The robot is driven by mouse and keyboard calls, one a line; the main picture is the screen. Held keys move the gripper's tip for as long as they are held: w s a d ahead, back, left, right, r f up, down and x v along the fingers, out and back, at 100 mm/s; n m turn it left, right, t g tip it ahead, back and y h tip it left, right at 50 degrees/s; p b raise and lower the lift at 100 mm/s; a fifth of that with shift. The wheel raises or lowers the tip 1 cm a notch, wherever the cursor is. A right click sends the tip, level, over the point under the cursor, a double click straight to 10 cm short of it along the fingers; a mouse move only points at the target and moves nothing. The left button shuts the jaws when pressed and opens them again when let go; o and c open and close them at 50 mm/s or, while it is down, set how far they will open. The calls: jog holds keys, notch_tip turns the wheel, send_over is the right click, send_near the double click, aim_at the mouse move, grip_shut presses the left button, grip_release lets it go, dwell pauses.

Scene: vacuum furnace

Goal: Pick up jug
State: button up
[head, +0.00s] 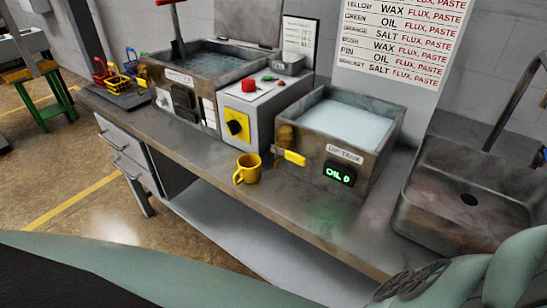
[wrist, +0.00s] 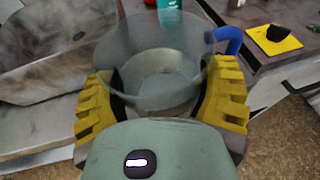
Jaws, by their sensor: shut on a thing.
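A clear, see-through jug (wrist: 150,75) fills the middle of the wrist view, with its round rim toward the camera. A blue handle (wrist: 230,40) shows at its upper right and appears to belong to it. My gripper (wrist: 160,98) has its yellow ridged fingers on both sides of the jug and is shut on it. A teal shape (wrist: 168,18) shows behind or through the jug's top; I cannot tell what it is. The jug and the fingers do not show in the head view.
The metal bench (head: 215,195) holds a yellow mug (head: 247,168), an open dip tank (head: 350,130), a control box (head: 255,105) and another tank (head: 190,75). A sink (head: 465,195) is at the right. A yellow pad (wrist: 280,42) bears a dark object.

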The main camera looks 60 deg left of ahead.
jog(key=shift+s+a+r+p, duration=0.1)
jog(key=shift+s+a+p, duration=0.1)
jog(key=shift+s, duration=0.4)
jog(key=shift+s+a+r+p, duration=0.1)
jog(key=shift+s+p, duration=0.05)
jog(key=shift+s, duration=0.45)
jog(key=shift+s+a+r+p, duration=0.1)
jog(key=shift+s+a+p, duration=0.1)
jog(key=shift+s, duration=0.4)
jog(key=shift+s, duration=0.1)
